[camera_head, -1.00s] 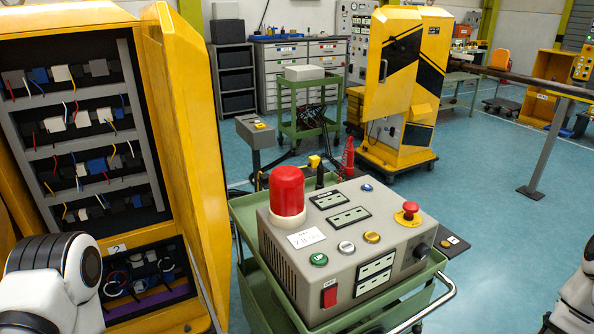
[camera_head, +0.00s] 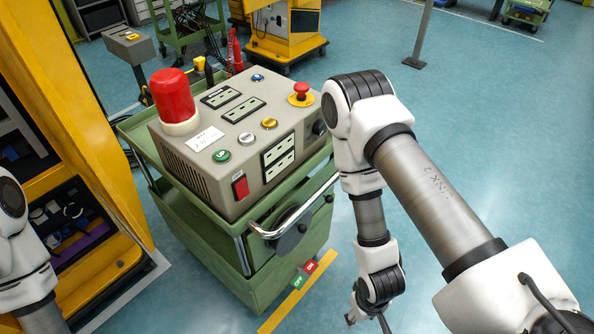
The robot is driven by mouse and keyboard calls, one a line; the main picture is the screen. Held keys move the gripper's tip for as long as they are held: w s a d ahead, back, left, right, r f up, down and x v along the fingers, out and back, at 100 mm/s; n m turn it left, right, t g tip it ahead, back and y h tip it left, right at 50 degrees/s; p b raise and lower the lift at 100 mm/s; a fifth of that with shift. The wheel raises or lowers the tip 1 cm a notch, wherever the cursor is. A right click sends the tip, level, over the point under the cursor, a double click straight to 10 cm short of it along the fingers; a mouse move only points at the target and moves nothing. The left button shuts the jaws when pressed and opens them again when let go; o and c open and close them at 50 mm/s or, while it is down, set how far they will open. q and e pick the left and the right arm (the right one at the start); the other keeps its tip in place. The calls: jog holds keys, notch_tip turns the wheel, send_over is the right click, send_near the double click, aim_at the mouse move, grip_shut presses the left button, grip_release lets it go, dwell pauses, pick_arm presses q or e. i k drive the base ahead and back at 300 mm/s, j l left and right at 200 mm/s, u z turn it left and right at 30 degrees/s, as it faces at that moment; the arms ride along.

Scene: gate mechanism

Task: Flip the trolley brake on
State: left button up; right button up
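The green trolley (camera_head: 262,275) stands in the middle with a control box (camera_head: 215,172) on top. Low at its front are a green OFF patch (camera_head: 299,281) and a red ON patch (camera_head: 311,267), side by side above a yellow strip (camera_head: 287,305). They look like the brake pedal; which side is pressed is too small to tell. My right arm reaches down to the right of the trolley. Its gripper (camera_head: 366,314) is near the floor, right of the patches and apart from them, its fingers small and partly cut off. My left gripper is out of view.
The trolley's metal push handle (camera_head: 290,226) juts out above the brake area. A yellow cabinet (camera_head: 75,130) stands close on the left. The blue floor (camera_head: 480,130) on the right is open, with a grey post (camera_head: 420,40) farther back.

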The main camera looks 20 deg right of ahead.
aim_at(303, 276)
jog(key=z, duration=0.8)
